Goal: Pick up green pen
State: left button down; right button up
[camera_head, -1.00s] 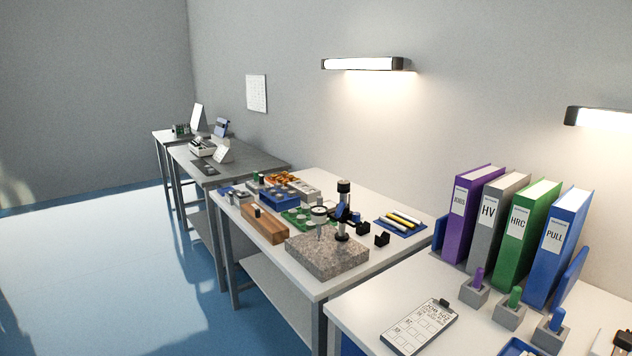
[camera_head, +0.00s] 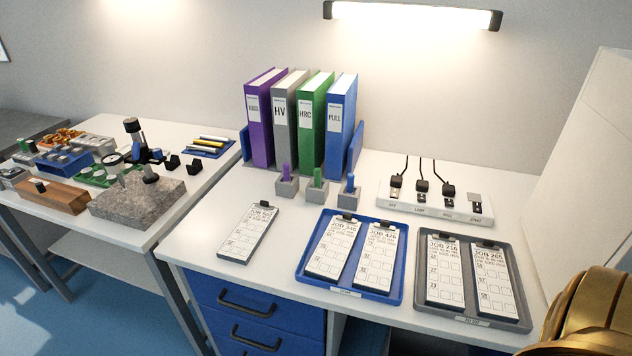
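A green pen (camera_head: 318,177) stands upright in a small grey holder block (camera_head: 317,194) on the white table, in front of the green binder. A purple pen (camera_head: 286,171) stands in a like block to its left, and a blue pen (camera_head: 350,183) in one to its right. The lower part of the green pen is hidden in its block. Neither of my grippers shows in this view. A gold, rounded part at the lower right corner looks like part of my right arm.
Binders (camera_head: 312,120) stand behind the pens. In front lie a job card (camera_head: 248,232), a blue tray (camera_head: 396,268) and a grey tray (camera_head: 521,283) with clipboards. A granite stand (camera_head: 137,203) is on the left table.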

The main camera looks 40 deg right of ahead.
aim_at(317, 171)
jog(key=z, duration=2.8)
jog(key=u, duration=2.15)
jog(key=i+j+z, duration=0.1)
jog(key=j, duration=0.2)
jog(key=j+z, duration=0.1)
jog(key=j, duration=0.2)
jog(key=i, duration=0.05)
